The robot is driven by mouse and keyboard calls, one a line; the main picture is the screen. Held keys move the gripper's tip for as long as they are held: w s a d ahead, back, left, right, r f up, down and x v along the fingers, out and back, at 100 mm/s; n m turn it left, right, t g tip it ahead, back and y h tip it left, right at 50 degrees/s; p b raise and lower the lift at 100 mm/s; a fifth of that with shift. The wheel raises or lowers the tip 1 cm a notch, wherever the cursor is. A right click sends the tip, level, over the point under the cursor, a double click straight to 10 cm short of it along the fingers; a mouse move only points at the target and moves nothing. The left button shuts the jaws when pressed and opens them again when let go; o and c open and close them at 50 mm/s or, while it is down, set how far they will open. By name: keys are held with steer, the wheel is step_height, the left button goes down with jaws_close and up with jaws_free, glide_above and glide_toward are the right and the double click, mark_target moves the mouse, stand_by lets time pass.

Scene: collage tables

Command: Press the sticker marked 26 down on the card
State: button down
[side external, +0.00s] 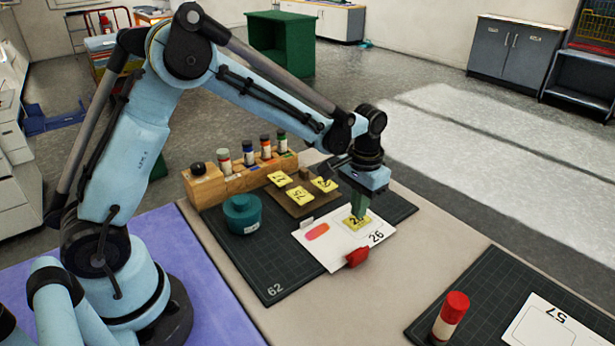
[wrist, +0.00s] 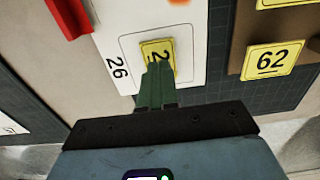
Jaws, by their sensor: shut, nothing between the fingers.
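The white card (side external: 320,249) lies on the dark mat marked 62, with "26" printed near its right corner and an orange mark at its left. A yellow sticker (side external: 353,224) lies on the card; only its first digit, a 2, shows. In the wrist view the sticker (wrist: 153,50) is inside a printed outline, partly hidden by my fingers. My gripper (side external: 359,212) is shut and empty, its green fingertips over the sticker, touching it or very close; I cannot tell which. The card (wrist: 112,30) also shows in the wrist view.
A red clip (side external: 357,257) sits at the card's near edge. A brown board (side external: 293,207) holds several yellow stickers, one marked 62 (wrist: 272,60). A teal pot (side external: 242,213) and a wooden rack of bottles (side external: 235,179) stand left. Another mat with a red-capped bottle (side external: 451,316) is at right.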

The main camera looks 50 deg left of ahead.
mark_target(356, 221)
steer(key=shift+r, duration=2.85)
steer(key=s+a+r+t, duration=0.1)
steer(key=s+r+t, duration=0.1)
steer(key=s, duration=0.6)
steer(key=s+a+r+t, duration=0.2)
steer(key=s+t, duration=0.3)
steer(key=s, duration=0.3)
steer(key=shift+a+r, duration=0.15)
steer(key=shift+r, duration=0.7)
